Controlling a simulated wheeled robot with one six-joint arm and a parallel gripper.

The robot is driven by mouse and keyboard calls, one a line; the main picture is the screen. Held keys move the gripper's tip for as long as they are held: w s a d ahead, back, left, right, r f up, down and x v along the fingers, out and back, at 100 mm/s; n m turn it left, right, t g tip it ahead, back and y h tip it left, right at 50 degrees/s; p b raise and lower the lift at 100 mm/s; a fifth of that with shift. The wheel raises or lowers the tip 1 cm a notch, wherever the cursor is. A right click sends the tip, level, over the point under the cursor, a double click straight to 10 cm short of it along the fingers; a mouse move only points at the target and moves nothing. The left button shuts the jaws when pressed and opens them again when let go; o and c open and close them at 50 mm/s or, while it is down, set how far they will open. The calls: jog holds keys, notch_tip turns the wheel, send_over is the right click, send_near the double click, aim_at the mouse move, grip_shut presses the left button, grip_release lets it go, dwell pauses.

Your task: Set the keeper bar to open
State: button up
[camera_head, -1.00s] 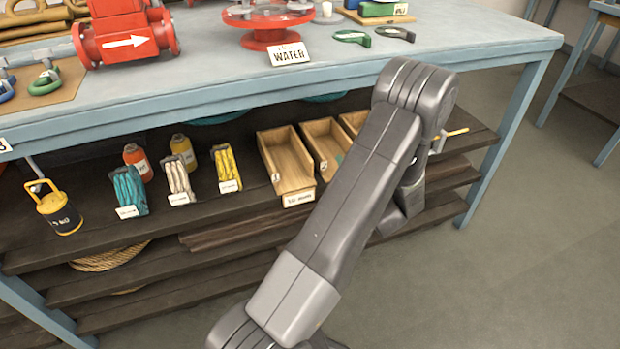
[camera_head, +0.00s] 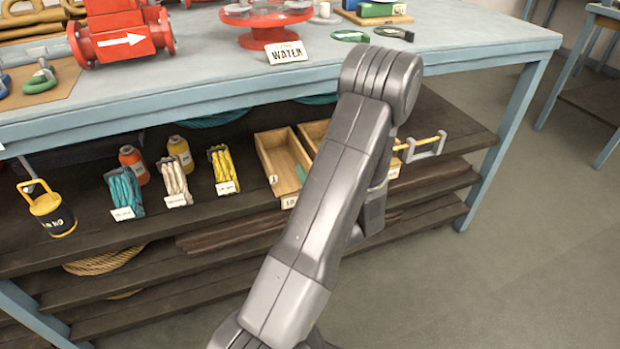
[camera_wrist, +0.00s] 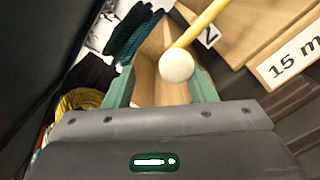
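The keeper bar appears to be the yellow rod (camera_head: 420,144) in grey brackets above the shelf, right of my arm in the head view. Its left part is hidden behind my arm. In the wrist view a yellow rod (camera_wrist: 204,24) ends in a pale round knob (camera_wrist: 177,65). My gripper (camera_wrist: 162,88) shows two green fingers spread apart. The knob appears between or just beyond them; I cannot tell whether either finger touches it.
Wooden bins (camera_head: 262,152) stand on the shelf behind my arm. Rope bundles (camera_head: 125,193), bottles and a yellow canister (camera_head: 50,212) are to the left. The blue-grey bench top (camera_head: 210,75) overhangs the shelf. The floor at right is clear.

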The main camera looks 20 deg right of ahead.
jog(key=s+b, duration=0.1)
jog(key=s, duration=1.5)
jog(key=shift+d, duration=0.25)
dwell(0.7)
jog(key=shift+w, duration=0.1)
dwell(0.4)
